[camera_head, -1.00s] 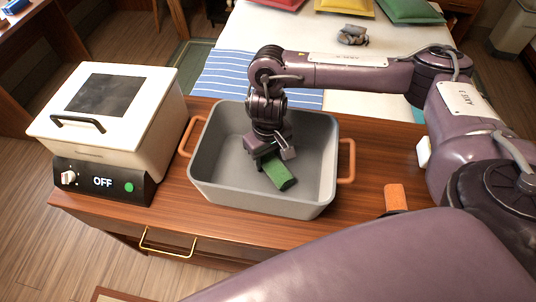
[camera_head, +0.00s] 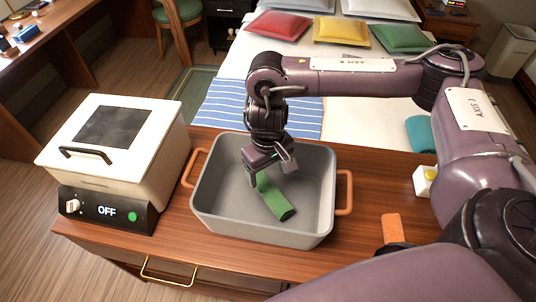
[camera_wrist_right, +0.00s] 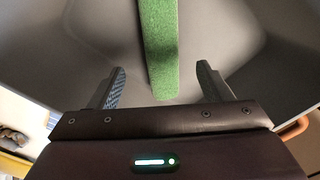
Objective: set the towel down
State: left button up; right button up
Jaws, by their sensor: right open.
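The green towel (camera_head: 275,200) is a narrow folded strip inside the grey bin (camera_head: 212,212). Its lower end lies toward the bin's front right and its upper end is close under my right gripper (camera_head: 264,180). In the right wrist view the towel (camera_wrist_right: 160,50) runs from the top edge to between my right gripper's two fingers (camera_wrist_right: 161,72), with a gap on both sides. The gripper is open and points down into the bin. My left gripper is out of view.
The bin has orange handles and stands on a wooden counter (camera_head: 365,258). A white appliance (camera_head: 120,170) reading OFF is on its left. A bed lies behind.

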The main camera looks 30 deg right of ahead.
aim_at(268, 184)
jog(key=shift+r+p, duration=0.4)
jog(key=shift+r, duration=1.95)
